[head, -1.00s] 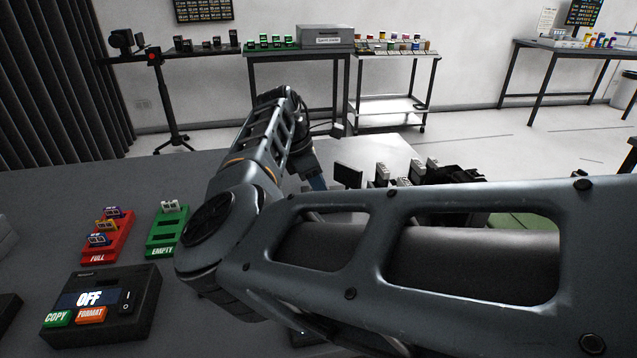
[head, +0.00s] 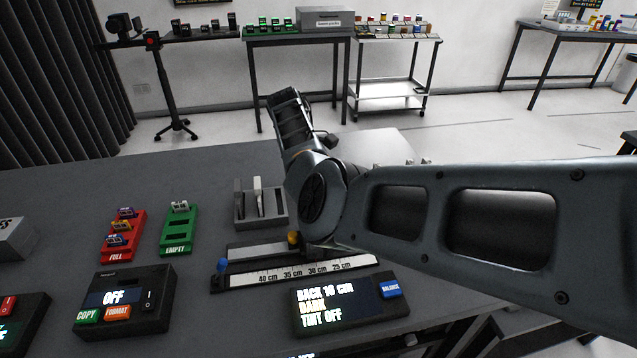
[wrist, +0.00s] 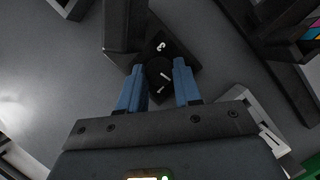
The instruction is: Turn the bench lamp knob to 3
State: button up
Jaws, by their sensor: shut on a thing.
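In the wrist view my gripper (wrist: 160,66) has its two blue fingers on either side of a small dark round knob (wrist: 158,76), shut on it. The knob has a white pointer line on its face. It sits on a black base (wrist: 158,48) with a white character printed beyond the fingertips, too small and turned to read surely. A dark upright post stands beside the base. In the head view my arm hides the knob and my gripper.
In the head view a ruled slide (head: 300,271), a lit display box (head: 340,306), a grey slotted rack (head: 262,205), a red FULL rack (head: 122,237), a green EMPTY rack (head: 179,230) and an OFF box (head: 124,298) stand on the bench. Bench beyond the racks is clear.

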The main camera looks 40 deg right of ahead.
jog(key=m+y+b, duration=0.1)
jog(key=m, duration=0.3)
jog(key=shift+d+m+y+b, duration=0.2)
jog(key=shift+m+y+b, duration=0.1)
jog(key=shift+y+b, duration=0.1)
jog(key=shift+d+m+y+b, duration=0.15)
jog(key=shift+m+y+b, duration=0.4)
jog(key=shift+m, duration=1.45)
jog(key=shift+r+y, duration=0.1)
jog(key=shift+y, duration=0.15)
jog(key=o, duration=1)
jog(key=shift+o, duration=0.2)
jog(key=v, duration=0.7)
jog(key=shift+w+r+p, duration=0.15)
jog(key=shift+r+p, duration=0.15)
jog(key=shift+p, duration=0.1)
